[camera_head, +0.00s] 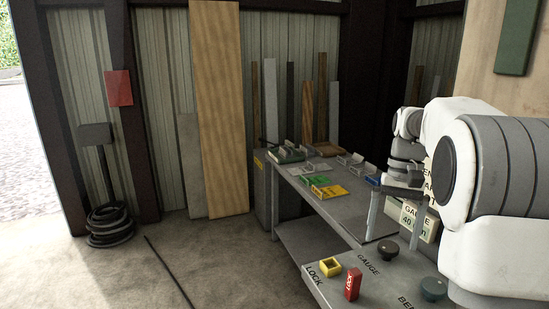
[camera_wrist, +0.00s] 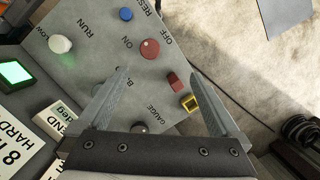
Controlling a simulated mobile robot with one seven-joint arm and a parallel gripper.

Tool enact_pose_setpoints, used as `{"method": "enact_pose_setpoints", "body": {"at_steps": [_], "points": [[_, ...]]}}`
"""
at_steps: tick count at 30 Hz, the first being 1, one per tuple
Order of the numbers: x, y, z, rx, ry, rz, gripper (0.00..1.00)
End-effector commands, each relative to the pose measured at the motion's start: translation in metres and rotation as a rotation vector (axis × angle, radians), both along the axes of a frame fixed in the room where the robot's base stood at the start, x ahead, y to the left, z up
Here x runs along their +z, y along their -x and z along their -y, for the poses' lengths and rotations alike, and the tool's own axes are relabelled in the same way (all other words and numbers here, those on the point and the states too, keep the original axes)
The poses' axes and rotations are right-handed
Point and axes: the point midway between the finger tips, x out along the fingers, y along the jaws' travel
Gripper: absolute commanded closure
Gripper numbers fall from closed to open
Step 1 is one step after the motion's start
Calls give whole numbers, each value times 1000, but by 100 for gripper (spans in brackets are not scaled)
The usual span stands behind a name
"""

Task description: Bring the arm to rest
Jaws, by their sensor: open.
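My gripper (camera_wrist: 161,73) is open in the wrist view, its two grey fingers spread apart with nothing between them. It hangs above a grey control panel (camera_wrist: 85,40) and touches nothing that I can see. In the head view my white and grey arm (camera_head: 490,180) fills the right side, bent over the workbench.
The panel carries a red knob (camera_wrist: 149,49), a blue knob (camera_wrist: 126,14), a white knob (camera_wrist: 60,44), a red lock block (camera_head: 353,284) and a yellow square frame (camera_head: 330,267). Coloured trays (camera_head: 329,190) lie on the bench. The floor at left (camera_head: 90,280) is mostly clear.

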Motion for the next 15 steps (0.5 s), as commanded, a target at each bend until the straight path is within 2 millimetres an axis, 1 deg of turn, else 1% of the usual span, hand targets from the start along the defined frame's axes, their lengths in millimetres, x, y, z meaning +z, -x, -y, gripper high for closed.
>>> {"method": "enact_pose_setpoints", "body": {"at_steps": [1, 6, 10, 15], "points": [[10, 11, -9, 16, 8, 35, 1], [30, 42, -33, 65, 32, 146, 1], [40, 68, -51, 105, 49, 229, 1], [45, 105, -71, 157, 74, 340, 1]]}}
